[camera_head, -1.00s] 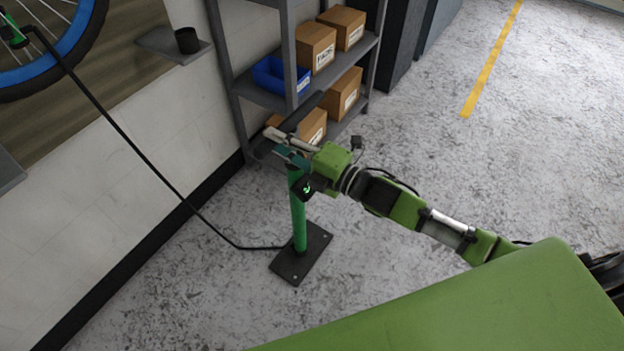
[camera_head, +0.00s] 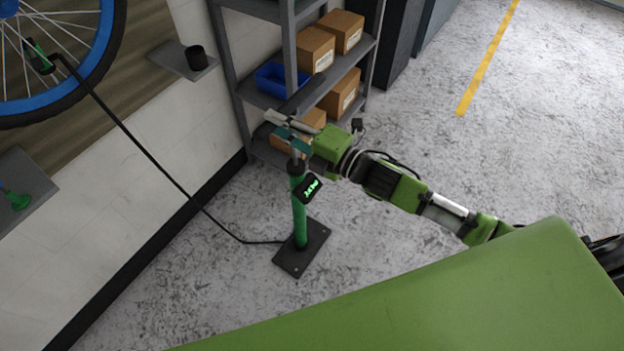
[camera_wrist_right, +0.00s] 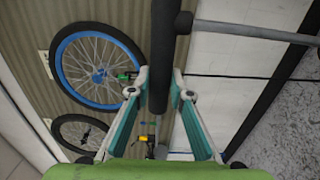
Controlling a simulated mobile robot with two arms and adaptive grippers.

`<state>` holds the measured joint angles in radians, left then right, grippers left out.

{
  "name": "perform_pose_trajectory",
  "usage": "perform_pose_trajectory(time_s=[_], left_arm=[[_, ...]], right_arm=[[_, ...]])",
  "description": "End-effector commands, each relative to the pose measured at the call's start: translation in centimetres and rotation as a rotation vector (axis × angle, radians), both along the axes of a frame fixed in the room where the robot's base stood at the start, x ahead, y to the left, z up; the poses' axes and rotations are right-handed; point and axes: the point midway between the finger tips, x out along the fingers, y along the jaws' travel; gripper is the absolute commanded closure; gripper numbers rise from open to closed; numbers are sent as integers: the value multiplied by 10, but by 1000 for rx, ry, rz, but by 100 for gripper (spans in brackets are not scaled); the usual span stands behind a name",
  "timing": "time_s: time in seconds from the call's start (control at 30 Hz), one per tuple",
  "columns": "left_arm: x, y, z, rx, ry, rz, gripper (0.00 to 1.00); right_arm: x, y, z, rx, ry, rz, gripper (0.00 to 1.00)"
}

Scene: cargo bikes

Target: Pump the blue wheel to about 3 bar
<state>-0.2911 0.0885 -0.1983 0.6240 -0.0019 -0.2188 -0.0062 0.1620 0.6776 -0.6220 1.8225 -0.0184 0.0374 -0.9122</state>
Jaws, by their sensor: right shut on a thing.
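The blue wheel (camera_head: 93,66) hangs on the wall panel at the upper left, cut off by the frame; it shows whole in the right wrist view (camera_wrist_right: 66,84). A green pump head (camera_head: 38,57) sits at its rim, with a black hose running to the pump. The green floor pump (camera_head: 299,212) stands upright on its black base (camera_head: 311,257). Its small display (camera_head: 309,187) glows green, but I cannot read the figures. My right gripper (camera_head: 291,129) is shut on the dark pump handle (camera_wrist_right: 159,80), above the barrel with some rod showing. My left gripper is not in view.
A grey shelf rack (camera_head: 235,84) with cardboard boxes (camera_head: 342,28) and a blue bin (camera_head: 270,79) stands behind the pump. A wall shelf holds a black cup (camera_head: 196,57). A second wheel (camera_wrist_right: 72,129) hangs below the blue one. Open floor lies right.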

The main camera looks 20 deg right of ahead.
Motion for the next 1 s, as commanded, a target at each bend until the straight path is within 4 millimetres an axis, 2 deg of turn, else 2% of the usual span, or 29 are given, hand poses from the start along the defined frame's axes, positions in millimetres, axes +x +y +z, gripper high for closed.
perform_pose_trajectory(time_s=[0.03, 0.3, 0.43, 0.8, 0.87, 1.0], left_arm=[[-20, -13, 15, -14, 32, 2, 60], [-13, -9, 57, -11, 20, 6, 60], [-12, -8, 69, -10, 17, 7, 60], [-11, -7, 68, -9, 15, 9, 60], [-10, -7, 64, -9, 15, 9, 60], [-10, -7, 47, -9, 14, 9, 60]], right_arm=[[1, 0, 21, 4, -7, 0, 100], [1, 0, 66, 4, -6, 1, 100], [1, 0, 79, 3, -7, 1, 100], [1, 0, 78, 3, -7, 1, 100], [1, 0, 73, 4, -6, 1, 100], [0, 0, 50, 3, -2, 1, 100]])
